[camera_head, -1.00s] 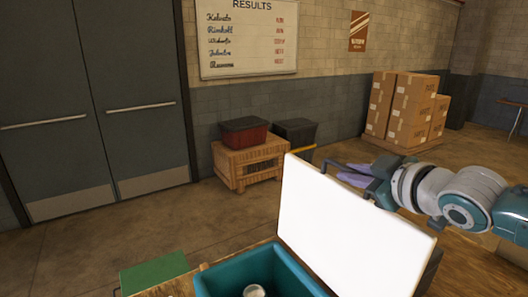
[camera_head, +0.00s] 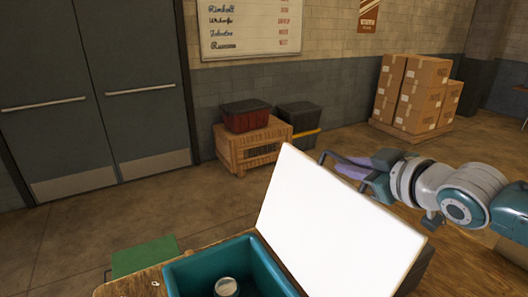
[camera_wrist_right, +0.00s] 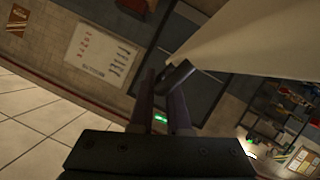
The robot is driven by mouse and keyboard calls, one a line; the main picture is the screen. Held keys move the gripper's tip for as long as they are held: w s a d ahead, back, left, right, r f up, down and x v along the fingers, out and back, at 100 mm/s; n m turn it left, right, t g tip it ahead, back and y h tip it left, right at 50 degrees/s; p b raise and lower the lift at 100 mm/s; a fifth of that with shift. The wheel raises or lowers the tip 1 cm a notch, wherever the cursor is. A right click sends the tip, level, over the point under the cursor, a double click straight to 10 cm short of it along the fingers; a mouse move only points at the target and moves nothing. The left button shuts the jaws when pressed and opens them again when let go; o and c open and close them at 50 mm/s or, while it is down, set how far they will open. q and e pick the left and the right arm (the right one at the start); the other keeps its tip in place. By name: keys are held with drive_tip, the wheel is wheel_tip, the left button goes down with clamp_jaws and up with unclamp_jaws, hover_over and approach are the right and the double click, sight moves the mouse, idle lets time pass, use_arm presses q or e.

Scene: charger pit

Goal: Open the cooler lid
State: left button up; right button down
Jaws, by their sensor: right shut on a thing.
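The cooler (camera_head: 180,268) is a teal box at the bottom of the head view, open at the top, with a can (camera_head: 227,287) inside. Its lid (camera_head: 340,220) stands raised, white inner face toward me, leaning back to the right. My right gripper (camera_head: 350,168) is behind the lid's upper edge. In the right wrist view the fingers (camera_wrist_right: 165,95) are shut on a dark piece (camera_wrist_right: 178,75) at the edge of the pale lid (camera_wrist_right: 250,35), seemingly its handle. My left gripper is not in view.
The cooler stands on a wooden table (camera_head: 130,288), with a green box (camera_head: 145,257) beyond its left edge. Behind on the floor are a wooden crate (camera_head: 232,155) with a red bin (camera_head: 245,117) on it, a dark bin (camera_head: 300,122) and stacked cartons (camera_head: 412,90).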

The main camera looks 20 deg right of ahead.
drive_tip(key=c, duration=0.9)
unclamp_jaws()
drive_tip(key=shift+a, duration=0.1)
drive_tip(key=b+v, duration=0.1)
drive_tip(key=v, duration=0.7)
drive_tip(key=shift+s, duration=0.35)
drive_tip(key=shift+s+r, duration=0.3)
drive_tip(key=shift+s, duration=0.25)
